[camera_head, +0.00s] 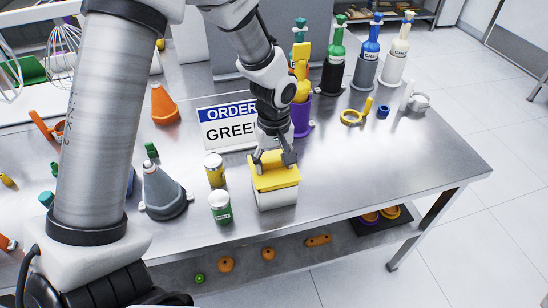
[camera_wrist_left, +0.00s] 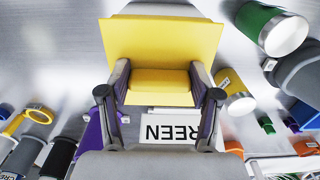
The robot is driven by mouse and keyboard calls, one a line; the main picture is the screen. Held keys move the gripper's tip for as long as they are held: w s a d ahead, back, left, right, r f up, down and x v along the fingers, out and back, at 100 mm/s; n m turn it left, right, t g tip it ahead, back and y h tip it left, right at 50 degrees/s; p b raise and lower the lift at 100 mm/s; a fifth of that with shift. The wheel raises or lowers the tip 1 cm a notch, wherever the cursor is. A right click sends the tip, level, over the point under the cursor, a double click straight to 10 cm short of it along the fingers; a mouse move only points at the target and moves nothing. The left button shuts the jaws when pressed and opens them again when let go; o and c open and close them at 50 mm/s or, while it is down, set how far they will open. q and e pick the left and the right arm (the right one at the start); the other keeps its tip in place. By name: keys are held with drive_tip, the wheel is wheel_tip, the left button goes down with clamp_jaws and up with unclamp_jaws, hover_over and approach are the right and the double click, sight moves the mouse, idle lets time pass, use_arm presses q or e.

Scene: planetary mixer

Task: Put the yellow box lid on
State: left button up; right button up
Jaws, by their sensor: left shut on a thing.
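The yellow box lid (camera_head: 280,178) is over the top of the white box (camera_head: 278,198) near the table's front edge. The lid looks roughly level and at or just above the box rim; I cannot tell if it is fully seated. My left gripper (camera_head: 272,162) points down and is shut on the lid's raised yellow part. In the left wrist view, the lid (camera_wrist_left: 160,40) fills the upper middle, with its raised block between the fingers of my left gripper (camera_wrist_left: 161,90). The lid hides most of the box there. My right gripper is not in view.
The order sign (camera_head: 228,124) is behind. Several bottles stand at the back right. The table right of the box is clear.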

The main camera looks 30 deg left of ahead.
use_arm(q)
drive_tip(key=shift+p, duration=0.55)
idle(1.2)
drive_tip(key=shift+f+b, duration=0.7)
drive_tip(key=shift+f, duration=0.4)
drive_tip(key=shift+p, duration=0.35)
idle(1.3)
idle(0.5)
drive_tip(key=o, duration=1.2)
drive_tip(key=shift+c, duration=0.2)
drive_tip(key=shift+r, duration=0.1)
wheel_tip(320, 180, up, 12)
drive_tip(key=shift+f, duration=0.1)
